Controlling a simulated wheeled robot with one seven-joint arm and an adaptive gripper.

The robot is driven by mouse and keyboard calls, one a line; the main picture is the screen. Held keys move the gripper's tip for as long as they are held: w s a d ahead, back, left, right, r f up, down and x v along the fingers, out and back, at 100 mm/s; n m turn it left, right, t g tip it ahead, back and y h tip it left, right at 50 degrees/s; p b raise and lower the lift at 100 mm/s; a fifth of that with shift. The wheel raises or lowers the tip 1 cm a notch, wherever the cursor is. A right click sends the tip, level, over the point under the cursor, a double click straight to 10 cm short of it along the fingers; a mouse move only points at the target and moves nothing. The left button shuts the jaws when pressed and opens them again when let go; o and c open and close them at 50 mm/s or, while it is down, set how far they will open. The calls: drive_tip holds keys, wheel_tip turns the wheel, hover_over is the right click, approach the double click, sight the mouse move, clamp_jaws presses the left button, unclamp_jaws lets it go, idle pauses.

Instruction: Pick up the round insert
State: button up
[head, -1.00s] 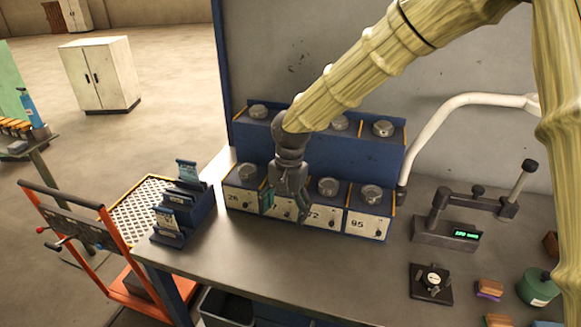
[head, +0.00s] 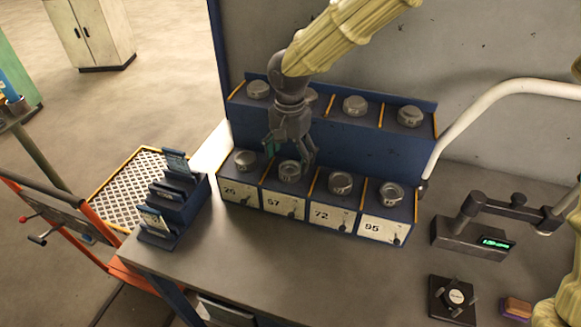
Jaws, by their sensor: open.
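Round metal inserts sit on a two-tier blue rack. In the front row, one insert (head: 245,160) is above label 25, one (head: 290,171) above 57, one (head: 340,183) above 72 and one (head: 391,194) above 95. More lie on the upper tier, including one (head: 258,89) at its left end. My gripper (head: 290,160) points down, open, over the insert above label 57. Its fingers appear to be on either side of that insert; I cannot tell whether they touch it. My wrist partly hides an upper-tier insert behind it.
A blue card holder (head: 172,212) stands left of the rack. A white curved pipe (head: 480,105) and a gauge with a green display (head: 470,240) are at right. A black fixture (head: 452,300) lies on the grey bench (head: 300,275), whose front middle is clear.

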sight(290, 169)
drive_tip(key=shift+s, duration=0.35)
drive_tip(key=w+f, duration=0.1)
drive_tip(key=w, duration=0.1)
drive_tip(key=w+f+p, duration=0.1)
drive_tip(key=w+f, duration=0.1)
drive_tip(key=shift+a+f, duration=0.1)
drive_tip(key=shift+f, duration=0.2)
drive_tip(key=shift+w+f+p, duration=0.1)
drive_tip(key=shift+f+p, duration=0.25)
drive_tip(key=shift+p, duration=0.05)
drive_tip(key=shift+f, duration=0.15)
drive_tip(key=shift+s+f+p, duration=0.25)
drive_tip(key=shift+s+p, duration=0.05)
drive_tip(key=shift+s, duration=0.25)
drive_tip(key=shift+s+f+p, duration=0.25)
drive_tip(key=shift+s, duration=0.3)
drive_tip(key=shift+w+f, duration=0.8)
drive_tip(key=shift+w, duration=0.05)
drive_tip(key=shift+s+r, duration=0.4)
drive_tip(key=shift+s, duration=0.1)
drive_tip(key=c, duration=0.7)
drive_tip(key=shift+w+f, duration=0.1)
drive_tip(key=shift+f, duration=0.05)
drive_tip(key=c, duration=0.9)
